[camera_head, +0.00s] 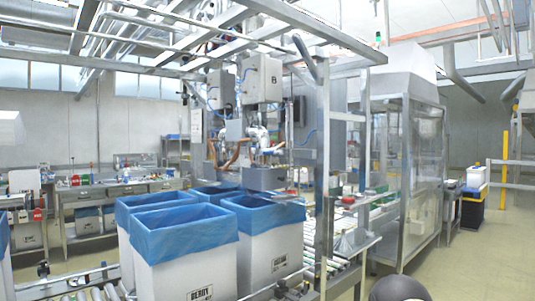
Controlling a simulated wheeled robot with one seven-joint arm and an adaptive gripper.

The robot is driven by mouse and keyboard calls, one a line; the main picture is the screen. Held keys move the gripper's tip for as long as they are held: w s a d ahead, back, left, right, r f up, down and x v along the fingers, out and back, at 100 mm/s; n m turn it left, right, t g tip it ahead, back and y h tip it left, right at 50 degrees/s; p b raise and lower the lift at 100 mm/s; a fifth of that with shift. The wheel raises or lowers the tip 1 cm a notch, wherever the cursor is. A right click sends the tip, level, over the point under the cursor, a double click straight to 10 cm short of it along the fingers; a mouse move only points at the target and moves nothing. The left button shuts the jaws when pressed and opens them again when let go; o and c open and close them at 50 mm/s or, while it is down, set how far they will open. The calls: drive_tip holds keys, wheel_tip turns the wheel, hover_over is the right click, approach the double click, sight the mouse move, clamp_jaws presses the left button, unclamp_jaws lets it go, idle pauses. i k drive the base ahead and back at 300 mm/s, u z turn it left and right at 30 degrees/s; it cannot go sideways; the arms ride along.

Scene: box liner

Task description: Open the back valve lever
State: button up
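The box liner machine's metal frame (322,170) stands in the middle of the head view. Two grey filling heads hang in it: a front one marked B (262,78) and one behind it to the left (221,88). Pipes, brown hoses and fittings (258,136) sit below and beside them. A back valve lever cannot be made out for sure among these small parts, so I cannot tell whether it is open or shut. My gripper is not in view.
White boxes with blue liners (182,230) stand on a roller conveyor (100,291) under the heads. A glazed machine cabinet (420,170) stands to the right. A workbench (120,188) is behind left. Floor (490,255) is clear at right. A dark rounded shape is at the bottom edge.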

sight(280, 152)
drive_tip(key=u, duration=0.85)
drive_tip(key=i, duration=1.05)
drive_tip(key=u, duration=0.05)
